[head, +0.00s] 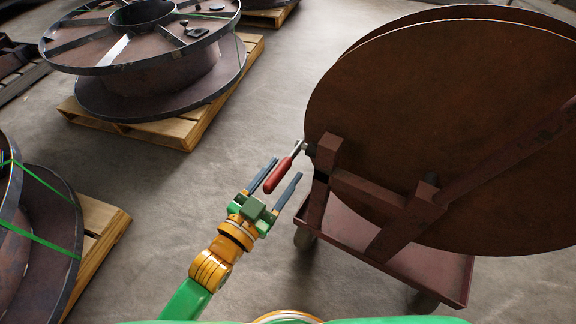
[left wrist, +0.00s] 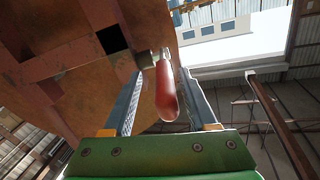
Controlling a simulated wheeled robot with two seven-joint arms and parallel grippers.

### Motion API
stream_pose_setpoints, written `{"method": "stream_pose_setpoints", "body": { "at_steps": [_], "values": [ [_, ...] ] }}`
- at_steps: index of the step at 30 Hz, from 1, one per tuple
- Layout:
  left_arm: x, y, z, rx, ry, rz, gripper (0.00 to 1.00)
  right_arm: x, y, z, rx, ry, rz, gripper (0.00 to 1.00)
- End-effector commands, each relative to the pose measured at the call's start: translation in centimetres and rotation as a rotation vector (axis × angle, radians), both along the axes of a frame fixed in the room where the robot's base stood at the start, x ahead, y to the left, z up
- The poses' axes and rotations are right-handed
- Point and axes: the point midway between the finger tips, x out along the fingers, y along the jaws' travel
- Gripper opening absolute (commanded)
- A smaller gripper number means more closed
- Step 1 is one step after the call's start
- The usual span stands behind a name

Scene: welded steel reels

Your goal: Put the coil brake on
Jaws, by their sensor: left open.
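The coil brake shows as a lever with a red handle (head: 278,175) on a metal pivot at the left side of a rusty reel cart (head: 345,188). My left gripper (head: 280,170) is open, with one finger on each side of the red handle. In the left wrist view the handle (left wrist: 165,88) hangs between the two fingers (left wrist: 160,90), with a gap visible on both sides. Its pivot meets the rusty frame at upper left. My right gripper is not in view.
A large rusty steel disc (head: 430,120) stands upright on the wheeled cart at right. A steel reel (head: 150,60) lies on a wooden pallet (head: 190,125) at upper left. Another green-strapped reel (head: 50,225) is at left. The concrete floor between them is clear.

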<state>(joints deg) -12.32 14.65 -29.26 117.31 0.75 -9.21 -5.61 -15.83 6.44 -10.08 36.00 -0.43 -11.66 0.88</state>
Motion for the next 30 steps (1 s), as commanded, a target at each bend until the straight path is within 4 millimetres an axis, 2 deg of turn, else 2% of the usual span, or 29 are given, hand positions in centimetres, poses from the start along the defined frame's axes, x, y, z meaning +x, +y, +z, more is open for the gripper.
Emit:
{"method": "stream_pose_setpoints", "body": {
  "at_steps": [5, 12, 13, 19, 30],
  "values": [
    [2.0, -1.3, -0.1, -0.001, -0.001, 0.0, 0.58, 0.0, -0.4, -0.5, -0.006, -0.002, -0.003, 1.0],
    [2.2, -1.4, -0.1, 0.001, 0.002, -0.001, 0.58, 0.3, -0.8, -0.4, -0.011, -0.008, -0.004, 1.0],
    [2.2, -1.4, -0.1, 0.001, 0.002, -0.001, 0.55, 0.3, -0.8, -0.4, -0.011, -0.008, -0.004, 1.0],
    [2.2, -1.4, -0.1, 0.001, 0.002, -0.001, 0.01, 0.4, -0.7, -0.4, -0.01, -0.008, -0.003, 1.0],
    [2.2, -1.4, -0.1, 0.002, 0.003, 0.0, 0.0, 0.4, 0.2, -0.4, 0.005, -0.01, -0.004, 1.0]
  ]
}}
